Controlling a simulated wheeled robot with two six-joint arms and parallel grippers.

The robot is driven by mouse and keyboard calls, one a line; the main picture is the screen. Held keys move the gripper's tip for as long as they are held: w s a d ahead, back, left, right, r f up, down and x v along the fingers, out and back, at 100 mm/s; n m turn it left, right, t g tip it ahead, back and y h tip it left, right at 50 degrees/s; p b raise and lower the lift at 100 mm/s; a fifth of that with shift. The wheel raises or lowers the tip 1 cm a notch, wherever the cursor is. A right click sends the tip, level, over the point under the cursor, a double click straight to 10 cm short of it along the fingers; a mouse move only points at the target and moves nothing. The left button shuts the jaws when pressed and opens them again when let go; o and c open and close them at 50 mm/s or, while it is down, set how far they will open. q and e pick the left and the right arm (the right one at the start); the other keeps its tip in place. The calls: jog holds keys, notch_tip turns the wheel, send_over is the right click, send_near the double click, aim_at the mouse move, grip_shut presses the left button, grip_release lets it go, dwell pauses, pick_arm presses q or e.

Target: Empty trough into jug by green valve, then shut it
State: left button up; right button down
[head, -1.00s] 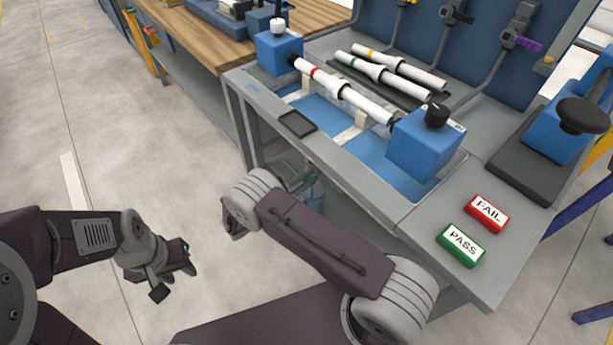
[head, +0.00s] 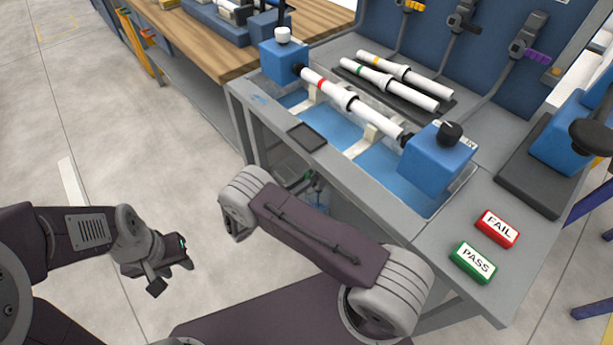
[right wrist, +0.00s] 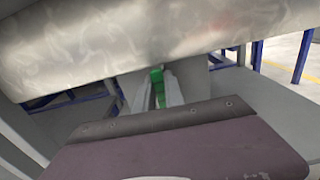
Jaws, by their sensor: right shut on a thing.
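The trough (head: 390,190) is a blue-floored basin sunk in the grey bench, under a clamped white pipe (head: 343,98) with a red band. I cannot tell how much water is in it. A clear jug (head: 318,199), partly hidden, is below the bench behind my right arm. The green valve handle shows in the right wrist view (right wrist: 157,76). My right gripper (right wrist: 158,90) is shut on it, with a finger on each side. My left gripper (head: 178,262) hangs over the floor, away from the bench; its jaw opening is unclear.
The bench's front edge and legs are close to my right arm. Red FAIL (head: 497,228) and green PASS (head: 473,262) blocks sit at the bench's right. Two spare white pipes (head: 405,75) lie on a dark tray behind the trough. The floor at left is clear.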

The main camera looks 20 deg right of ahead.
jog(key=shift+w+n, duration=0.1)
jog(key=shift+n, duration=0.2)
jog(key=c, duration=1.4)
grip_release()
jog(key=shift+c, duration=0.2)
jog(key=v, duration=0.9)
jog(key=shift+a, duration=0.1)
